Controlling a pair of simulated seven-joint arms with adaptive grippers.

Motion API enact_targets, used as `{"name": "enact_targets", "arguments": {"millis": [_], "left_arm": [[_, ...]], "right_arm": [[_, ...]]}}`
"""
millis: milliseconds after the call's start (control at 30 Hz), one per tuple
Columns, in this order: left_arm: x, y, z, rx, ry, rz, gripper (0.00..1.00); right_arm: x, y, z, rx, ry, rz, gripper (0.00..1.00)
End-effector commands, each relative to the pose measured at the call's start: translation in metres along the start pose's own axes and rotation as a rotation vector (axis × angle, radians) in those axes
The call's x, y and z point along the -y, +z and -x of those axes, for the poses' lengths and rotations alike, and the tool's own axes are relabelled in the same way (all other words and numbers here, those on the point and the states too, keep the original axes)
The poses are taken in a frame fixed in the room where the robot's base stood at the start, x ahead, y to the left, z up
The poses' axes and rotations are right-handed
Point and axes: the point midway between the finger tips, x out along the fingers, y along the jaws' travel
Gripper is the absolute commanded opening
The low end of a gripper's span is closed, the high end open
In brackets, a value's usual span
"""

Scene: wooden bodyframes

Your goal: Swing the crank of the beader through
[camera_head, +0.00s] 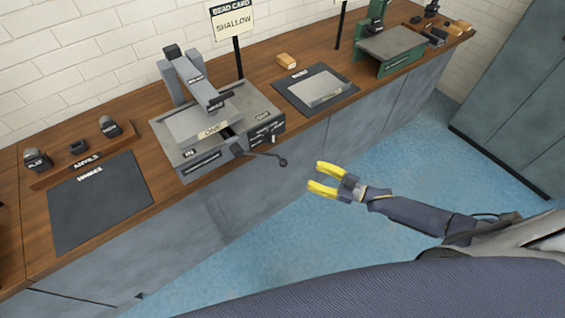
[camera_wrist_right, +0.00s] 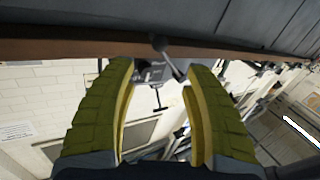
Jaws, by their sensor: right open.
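The beader (camera_head: 205,120) is a grey machine on the wooden bench, with an arm over its top and a plate labelled "IN" at its front left. Its crank (camera_head: 262,154) is a thin dark rod sticking out from the front to the right, ending in a round knob (camera_head: 283,162) past the bench edge. My right gripper (camera_head: 316,178) has yellow fingers, open and empty, a little right of and below the knob, apart from it. In the right wrist view the knob (camera_wrist_right: 160,44) shows between and beyond the open fingers. My left gripper is not in view.
A "BEAD CARD SHALLOW" sign (camera_head: 233,22) stands behind the beader. A dark mat (camera_head: 100,205) and anvils rack (camera_head: 78,152) lie left. A mat with a grey sheet (camera_head: 325,88) and a green machine (camera_head: 390,50) stand right. The blue floor before the bench is clear.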

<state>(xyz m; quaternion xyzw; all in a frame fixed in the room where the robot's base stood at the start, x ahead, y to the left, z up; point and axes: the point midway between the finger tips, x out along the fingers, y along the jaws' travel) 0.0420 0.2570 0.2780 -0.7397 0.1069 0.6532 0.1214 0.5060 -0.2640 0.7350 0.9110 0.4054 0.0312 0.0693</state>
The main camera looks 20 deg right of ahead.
Motion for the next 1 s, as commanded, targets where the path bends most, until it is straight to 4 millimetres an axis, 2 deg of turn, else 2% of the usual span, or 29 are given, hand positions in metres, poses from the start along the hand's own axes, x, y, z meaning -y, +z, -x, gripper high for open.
{"name": "enact_targets", "arguments": {"millis": [33,300,533,733,1000], "left_arm": [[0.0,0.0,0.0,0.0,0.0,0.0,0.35],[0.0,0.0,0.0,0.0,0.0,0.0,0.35],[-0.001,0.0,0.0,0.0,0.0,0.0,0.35],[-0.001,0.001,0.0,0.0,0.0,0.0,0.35],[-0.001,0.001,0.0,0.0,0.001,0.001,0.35]], "right_arm": [[0.0,-0.001,-0.011,-0.005,0.0,0.0,0.51],[-0.001,-0.001,-0.061,-0.003,0.001,0.001,0.51],[-0.001,0.0,-0.097,-0.001,0.001,0.001,0.51],[0.0,0.0,-0.118,0.0,0.001,0.0,0.51],[-0.001,0.001,-0.128,0.002,0.001,0.001,0.51]]}}
